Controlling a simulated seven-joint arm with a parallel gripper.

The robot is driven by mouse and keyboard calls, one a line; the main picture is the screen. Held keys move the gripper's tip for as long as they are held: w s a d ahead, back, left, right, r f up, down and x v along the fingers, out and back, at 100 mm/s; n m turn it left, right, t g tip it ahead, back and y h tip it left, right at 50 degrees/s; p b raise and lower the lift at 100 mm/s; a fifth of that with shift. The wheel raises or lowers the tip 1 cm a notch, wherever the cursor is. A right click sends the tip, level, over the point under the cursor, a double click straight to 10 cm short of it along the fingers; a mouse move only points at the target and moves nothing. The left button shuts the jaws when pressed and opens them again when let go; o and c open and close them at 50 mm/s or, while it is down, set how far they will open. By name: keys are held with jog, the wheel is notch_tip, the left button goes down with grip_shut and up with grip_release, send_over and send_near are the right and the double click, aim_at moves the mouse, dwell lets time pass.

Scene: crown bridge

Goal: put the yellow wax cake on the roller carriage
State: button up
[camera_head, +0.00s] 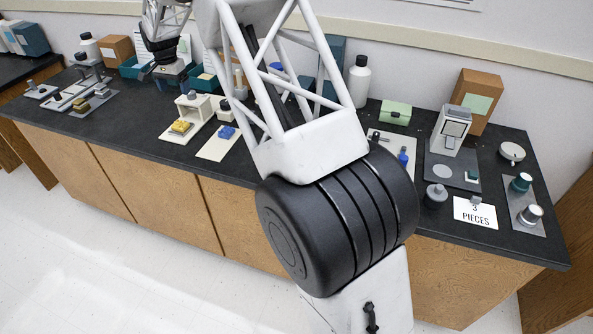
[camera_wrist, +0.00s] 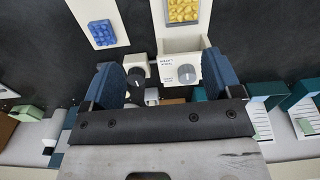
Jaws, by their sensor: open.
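The yellow wax cake (camera_head: 180,127) lies in a cream holder on the bench, left of the blue cake. In the wrist view the yellow cake (camera_wrist: 183,10) is at the top edge, partly cut off. My gripper (camera_head: 163,70) hangs over the back of the bench, near the green trays. In the wrist view my gripper (camera_wrist: 163,82) is open and empty, its two blue-padded fingers spread. The yellow cake is outside the fingers. A low railed fixture (camera_head: 73,95) stands at the bench's left end; I cannot tell for certain that it is the roller carriage.
The blue cake (camera_head: 226,132) lies on a cream plate (camera_head: 212,151); it also shows in the wrist view (camera_wrist: 102,33). A knobbed cream block (camera_wrist: 205,68) shows between the fingers. Green trays (camera_head: 203,84) and a white bottle (camera_head: 359,82) stand behind. Dark bench top lies bare around the cream plates.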

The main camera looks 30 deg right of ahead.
jog(key=s+d+r+n, duration=0.1)
jog(key=s+d+r, duration=0.2)
jog(key=s+r, duration=0.5)
jog(key=s+d+r+n+t, duration=0.1)
jog(key=s+d+r+n, duration=0.15)
jog(key=s, duration=1.05)
jog(key=s+d+r, duration=0.4)
jog(key=s+r, duration=0.3)
jog(key=s, duration=0.3)
jog(key=s+d+f+n, duration=0.2)
jog(key=s, duration=1.5)
jog(key=s+d+f+n+t, duration=0.1)
jog(key=s+d+f+n, duration=0.1)
jog(key=s, duration=1.5)
jog(key=shift+s+d+f, duration=0.35)
jog(key=shift+d+f, duration=0.1)
jog(key=shift+f, duration=0.25)
